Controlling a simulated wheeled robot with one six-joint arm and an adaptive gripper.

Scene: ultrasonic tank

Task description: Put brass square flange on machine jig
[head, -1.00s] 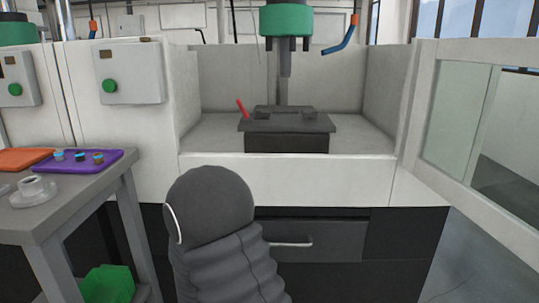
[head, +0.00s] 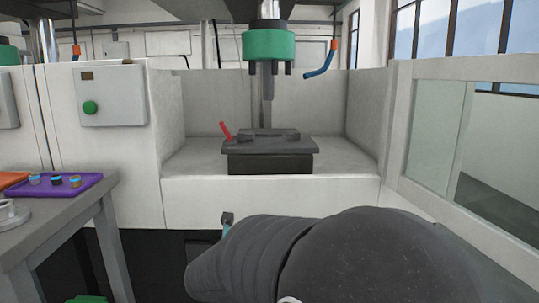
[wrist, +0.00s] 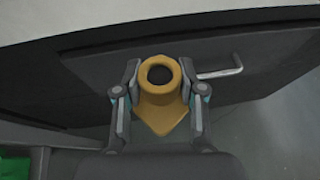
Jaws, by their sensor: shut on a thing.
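The brass square flange (wrist: 160,104) shows in the wrist view, with a round collar and dark bore on top and a corner of its square base pointing down the picture. My gripper (wrist: 159,78) is shut on it, one finger on each side of the collar. In the head view my arm hides most of the gripper; only a small finger part (head: 227,219) shows at the arm's left end. The machine jig (head: 269,147) is a dark flat plate on a block inside the machine, with a red handle at its left. The flange is hidden in the head view.
A green spindle head (head: 268,46) with a tool hangs above the jig. The machine's white front wall (head: 270,190) stands between my arm and the jig. A grey table with a purple tray (head: 70,187) is at left. A glazed door (head: 440,120) stands open at right.

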